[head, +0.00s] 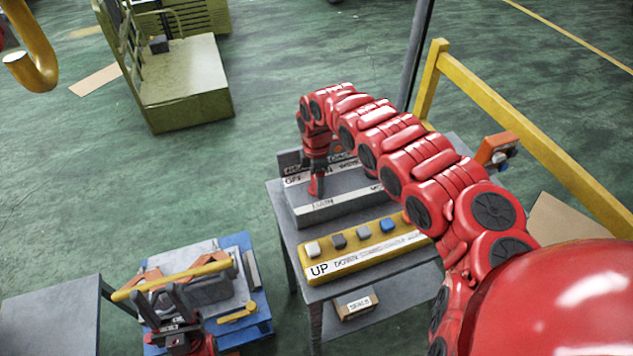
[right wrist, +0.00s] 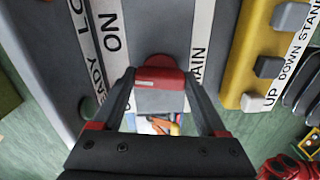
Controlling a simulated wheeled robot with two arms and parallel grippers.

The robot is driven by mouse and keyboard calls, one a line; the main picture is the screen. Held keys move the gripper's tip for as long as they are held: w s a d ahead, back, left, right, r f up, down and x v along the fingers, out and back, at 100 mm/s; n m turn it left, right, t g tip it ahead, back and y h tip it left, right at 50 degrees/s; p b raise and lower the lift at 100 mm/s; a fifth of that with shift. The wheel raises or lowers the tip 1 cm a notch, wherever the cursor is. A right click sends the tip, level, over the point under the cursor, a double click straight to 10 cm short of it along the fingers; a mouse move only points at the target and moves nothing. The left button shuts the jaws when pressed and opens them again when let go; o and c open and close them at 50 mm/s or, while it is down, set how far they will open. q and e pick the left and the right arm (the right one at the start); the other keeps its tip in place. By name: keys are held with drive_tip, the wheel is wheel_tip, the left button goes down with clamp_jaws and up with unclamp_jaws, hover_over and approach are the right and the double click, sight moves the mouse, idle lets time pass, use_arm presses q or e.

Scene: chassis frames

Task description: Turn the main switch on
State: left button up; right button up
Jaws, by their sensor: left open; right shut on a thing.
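The main switch box (head: 345,205) is a grey box on a grey table, with white strips reading "MAIN" and "ON". Its red switch handle (head: 316,186) stands up near the box's left end. In the right wrist view the handle (right wrist: 160,88) has a red tip and grey body and sits between my two fingers. My right gripper (head: 318,162) is shut on this handle from above. The far end of the "ON" strip is partly hidden by my arm. My left gripper (head: 168,303) is open at the lower left, over a blue-based fixture, away from the switch.
A yellow button panel (head: 310,268) with several buttons, labelled "UP" and "DOWN", lies just in front of the box. A yellow rail (head: 500,105) runs behind at right. A blue-based fixture (head: 243,242) stands at left. Green floor is clear between it and the green machine (head: 185,85).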

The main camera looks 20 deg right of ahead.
drive_tip(key=m, duration=0.2)
drive_tip(key=shift+m, duration=0.4)
drive_tip(key=m+b, duration=0.1)
drive_tip(key=m, duration=0.3)
drive_tip(key=shift+m, duration=0.4)
drive_tip(key=shift+r, duration=0.1)
drive_tip(key=o, duration=1.3)
wheel_tip(320, 180, up, 17)
drive_tip(key=b, duration=0.4)
drive_tip(key=shift+r+b, duration=0.2)
drive_tip(key=shift+b, duration=0.15)
